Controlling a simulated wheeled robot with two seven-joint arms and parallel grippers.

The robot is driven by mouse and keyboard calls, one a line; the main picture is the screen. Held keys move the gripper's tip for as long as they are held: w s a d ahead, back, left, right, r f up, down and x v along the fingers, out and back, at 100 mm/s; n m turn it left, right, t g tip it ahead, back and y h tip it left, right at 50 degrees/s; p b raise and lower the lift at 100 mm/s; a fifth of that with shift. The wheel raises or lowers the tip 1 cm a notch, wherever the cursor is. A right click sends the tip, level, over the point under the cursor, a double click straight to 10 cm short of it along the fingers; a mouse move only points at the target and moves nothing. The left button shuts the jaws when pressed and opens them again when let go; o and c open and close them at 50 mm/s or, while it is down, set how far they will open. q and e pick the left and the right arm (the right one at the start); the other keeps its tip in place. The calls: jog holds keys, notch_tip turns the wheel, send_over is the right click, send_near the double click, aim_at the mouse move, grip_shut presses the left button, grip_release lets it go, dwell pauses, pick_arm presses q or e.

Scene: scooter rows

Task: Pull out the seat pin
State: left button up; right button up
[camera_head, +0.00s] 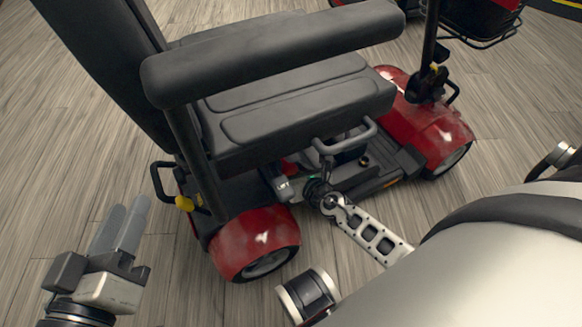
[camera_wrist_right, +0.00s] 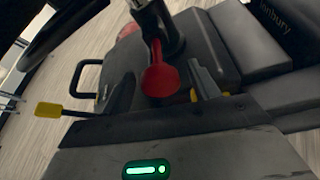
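A red knob (camera_wrist_right: 160,80), which looks like the seat pin, sits at the seat post (camera_wrist_right: 158,25) in the right wrist view. A red bit also shows below the scooter seat (camera_head: 308,103) in the head view. My right arm reaches under the seat's near side. Its gripper (camera_head: 316,188) is mostly hidden there among dark parts. I cannot make out whether its fingertips touch the knob. My left gripper (camera_head: 122,226) is empty, its two grey fingers a little apart, to the left of the scooter's rear wheel.
The red scooter's rear fender (camera_head: 252,240) is just left of my right wrist. An armrest (camera_head: 270,50) hangs over the seat. A yellow-ended lever (camera_head: 186,203) stands out at the rear. The wooden floor (camera_head: 75,150) is clear around my left gripper.

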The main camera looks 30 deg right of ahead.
jog(key=shift+s+r, duration=0.1)
jog(key=shift+r, duration=0.05)
pick_arm(q)
jog(key=f+m+p, duration=0.1)
jog(key=p, duration=0.1)
jog(key=shift+a+g+y+p, duration=0.3)
jog(key=shift+y, duration=0.1)
pick_arm(e)
jog(key=v, duration=1.5)
jog(key=shift+s, duration=0.3)
pick_arm(q)
jog(key=shift+r, duration=0.1)
